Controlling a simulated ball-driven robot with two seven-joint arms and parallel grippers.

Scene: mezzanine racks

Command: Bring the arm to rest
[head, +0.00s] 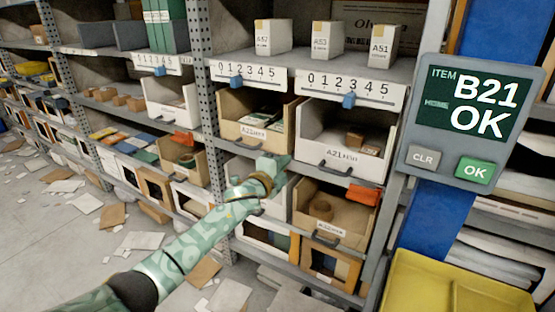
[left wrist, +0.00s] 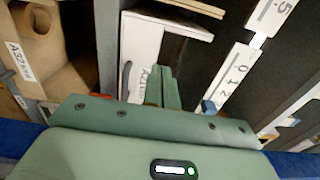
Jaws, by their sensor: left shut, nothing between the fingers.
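My left arm (head: 200,237), green with a dark joint and a tan band, reaches in from the bottom left of the head view. My left gripper (head: 281,162) is at its far end, in front of the rack bins, between a tan bin (head: 251,133) and a white bin labelled A21 (head: 342,161). In the left wrist view its two green fingers (left wrist: 163,84) stand together with nothing between them. A white bin (left wrist: 140,55) lies beyond the fingertips there. I cannot tell whether the fingers touch a bin. My right gripper is out of view.
A screen (head: 467,115) on the right reads "ITEM B21 OK", with CLR and OK buttons. A metal post (head: 205,100) stands between rack bays. A yellow tray (head: 428,280) is at the bottom right. Papers and cardboard litter the floor (head: 60,240) at left.

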